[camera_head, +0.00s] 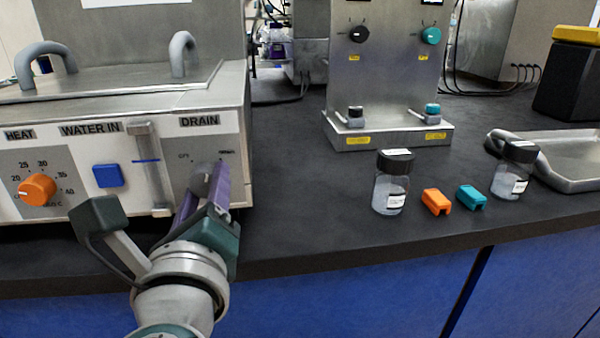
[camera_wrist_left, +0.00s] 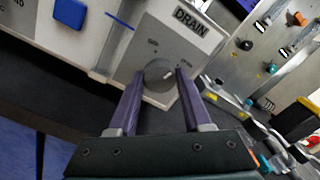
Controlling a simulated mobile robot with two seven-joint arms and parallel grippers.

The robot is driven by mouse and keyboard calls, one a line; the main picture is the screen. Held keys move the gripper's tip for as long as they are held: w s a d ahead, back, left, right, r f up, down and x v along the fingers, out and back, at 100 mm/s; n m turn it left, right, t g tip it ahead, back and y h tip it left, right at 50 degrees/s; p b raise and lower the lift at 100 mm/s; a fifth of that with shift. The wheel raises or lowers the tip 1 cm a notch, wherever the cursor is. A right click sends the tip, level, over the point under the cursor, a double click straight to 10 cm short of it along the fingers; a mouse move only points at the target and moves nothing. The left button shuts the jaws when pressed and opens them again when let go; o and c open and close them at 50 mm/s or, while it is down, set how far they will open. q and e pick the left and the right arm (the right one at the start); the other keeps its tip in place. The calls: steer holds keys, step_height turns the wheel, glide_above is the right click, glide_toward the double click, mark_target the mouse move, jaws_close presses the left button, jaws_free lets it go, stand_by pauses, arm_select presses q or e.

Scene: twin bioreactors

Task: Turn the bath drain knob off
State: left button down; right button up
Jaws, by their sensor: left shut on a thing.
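The bath (camera_head: 120,105) is a metal box at the left of the head view, with a DRAIN label (camera_head: 199,121) at the right of its front panel. The round grey drain knob (camera_wrist_left: 158,74) shows in the left wrist view between the purple fingers of my left gripper (camera_wrist_left: 159,80). A small pale mark shows on the knob's face. In the head view my left gripper (camera_head: 205,187) reaches up to the drain panel, and its fingers hide the knob. The gripper is shut on the knob. My right gripper is not in view.
An orange heat knob (camera_head: 37,189) and a blue WATER IN button (camera_head: 108,176) are left on the panel. Two bottles (camera_head: 391,183) (camera_head: 513,170), an orange clip (camera_head: 436,201) and a teal clip (camera_head: 471,197) stand to the right. Dark bench between is clear.

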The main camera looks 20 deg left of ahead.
arm_select(q)
steer(key=n+b, duration=0.1)
steer(key=n, duration=0.1)
steer(key=n+b, duration=0.1)
steer(key=shift+f+n, duration=0.2)
steer(key=shift+n, duration=0.2)
steer(key=n+b, duration=0.3)
steer(key=shift+n, duration=0.3)
steer(key=n+b, duration=0.2)
steer(key=n, duration=0.1)
steer(key=shift+r+n+b, duration=0.15)
steer(key=shift+n+b, duration=0.15)
steer(key=shift+n, duration=0.1)
steer(key=shift+r+n+b, duration=0.1)
steer(key=shift+n+b, duration=0.35)
steer(key=shift+n, duration=0.25)
steer(key=shift+c, duration=1.7)
jaws_free()
